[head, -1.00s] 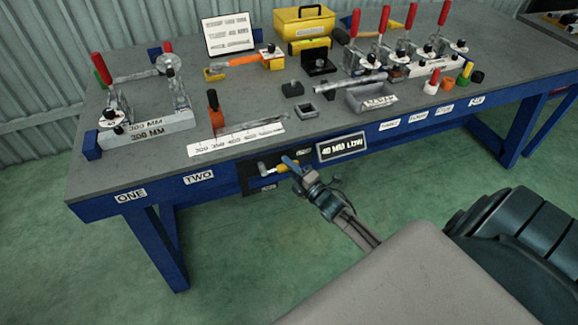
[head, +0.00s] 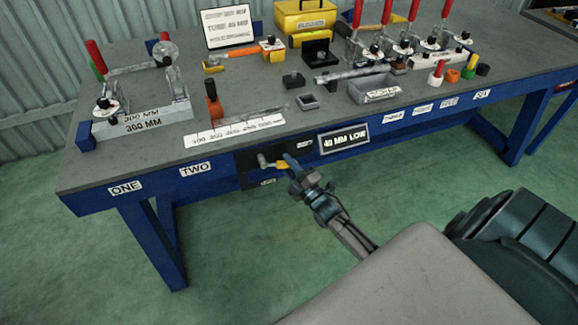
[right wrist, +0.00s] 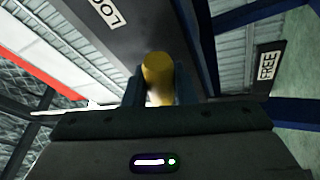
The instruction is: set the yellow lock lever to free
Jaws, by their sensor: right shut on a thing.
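The yellow lock lever (head: 281,165) sits on a dark panel on the front of the blue bench. It points right from its grey pivot in the head view. My right gripper (head: 289,165) is shut on the lever's outer part. In the right wrist view the yellow lever (right wrist: 157,72) lies between the two fingers of my right gripper (right wrist: 157,88). In that view a FREE label (right wrist: 267,65) is at the right and a partly cut-off label reading LOC (right wrist: 101,13) is at the upper left. My left gripper is not in view.
The bench top (head: 235,98) carries red-handled clamps, a yellow toolbox (head: 304,17), a grey bin (head: 372,90) and a ruler strip (head: 235,130). A sign reading 40 MM LOW (head: 344,139) is right of the lever. The green floor before the bench is open.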

